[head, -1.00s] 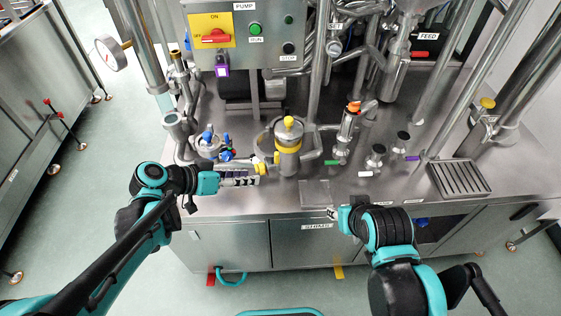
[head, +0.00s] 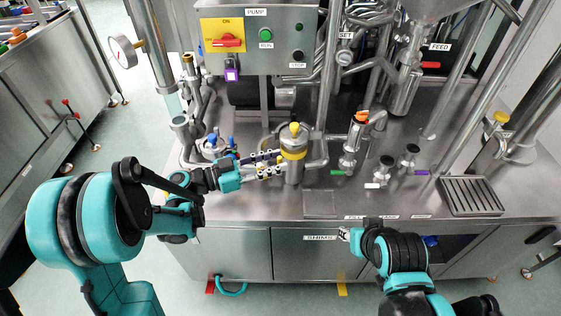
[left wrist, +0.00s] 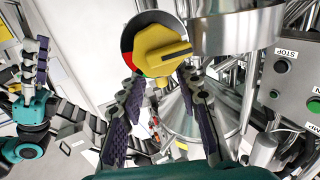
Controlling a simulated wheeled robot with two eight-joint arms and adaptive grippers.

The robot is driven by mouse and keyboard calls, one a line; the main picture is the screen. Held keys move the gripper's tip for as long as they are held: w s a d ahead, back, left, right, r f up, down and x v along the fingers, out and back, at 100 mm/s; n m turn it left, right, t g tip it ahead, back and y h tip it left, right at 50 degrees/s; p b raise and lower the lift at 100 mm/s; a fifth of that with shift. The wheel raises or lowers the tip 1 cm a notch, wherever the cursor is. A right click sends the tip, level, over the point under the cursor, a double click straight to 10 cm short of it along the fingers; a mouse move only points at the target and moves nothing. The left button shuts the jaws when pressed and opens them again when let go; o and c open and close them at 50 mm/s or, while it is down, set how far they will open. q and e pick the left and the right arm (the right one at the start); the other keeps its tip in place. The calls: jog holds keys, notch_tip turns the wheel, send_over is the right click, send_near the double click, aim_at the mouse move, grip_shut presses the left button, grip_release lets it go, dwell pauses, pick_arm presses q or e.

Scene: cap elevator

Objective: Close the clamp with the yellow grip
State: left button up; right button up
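A steel vessel (head: 293,170) with a yellow band (head: 293,154) and yellow top knob (head: 294,128) stands at the middle of the steel bench. My left gripper (head: 283,162) reaches its left side with two spread fingers. In the left wrist view, a yellow grip (left wrist: 160,48) shows in front of a dark round disc with red and green on its edge. My left gripper (left wrist: 162,68) is open there, its fingertips on either side below the grip; contact cannot be told. The clamp itself is largely hidden. My right gripper (head: 344,234) is low at the bench front; its fingers look spread in the left wrist view (left wrist: 62,85).
A valve assembly with a blue knob (head: 212,140) stands left of the vessel. An orange-topped valve (head: 359,120) and small black-topped valves (head: 386,162) stand to the right. The pump panel (head: 260,40) hangs behind. The front bench strip is clear.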

pick_arm(q)
jog(key=shift+x, duration=1)
grip_shut()
